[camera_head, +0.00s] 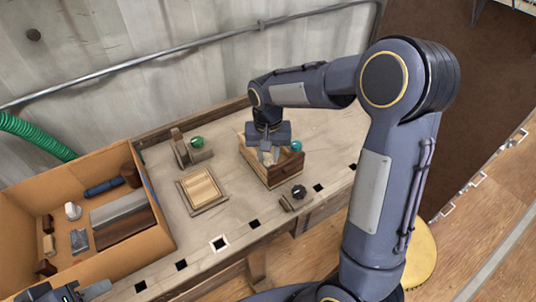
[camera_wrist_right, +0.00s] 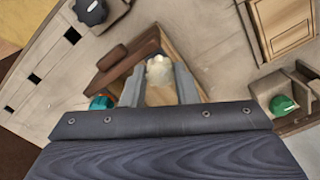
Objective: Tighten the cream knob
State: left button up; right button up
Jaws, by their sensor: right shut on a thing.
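The cream knob (camera_wrist_right: 159,70) shows in the right wrist view between the two fingers of my right gripper (camera_wrist_right: 158,88), which is shut on it. It sits at a wooden box (camera_head: 266,174) on the workbench. In the head view my right gripper (camera_head: 268,155) points down onto this box and largely hides the knob. Whether the knob is fully seated cannot be seen. My left gripper (camera_head: 72,293) is only partly in view at the lower left edge, and its jaws are unclear.
A teal knob (camera_head: 296,146) is close beside my right gripper. A green knob (camera_head: 197,142), a black knob (camera_head: 298,191) and a slatted wooden panel (camera_head: 201,189) are nearby on the bench. A cardboard box (camera_head: 158,238) with loose parts stands at left. A rail (camera_head: 190,52) runs along the wall.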

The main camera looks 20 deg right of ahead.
aim_at(268, 157)
jog(key=m, duration=0.6)
jog(key=shift+w+r, duration=0.1)
jog(key=shift+m, duration=0.4)
dwell(0.3)
jog(key=o, duration=1)
notch_tip(268, 157, up, 8)
jog(key=shift+f, duration=0.1)
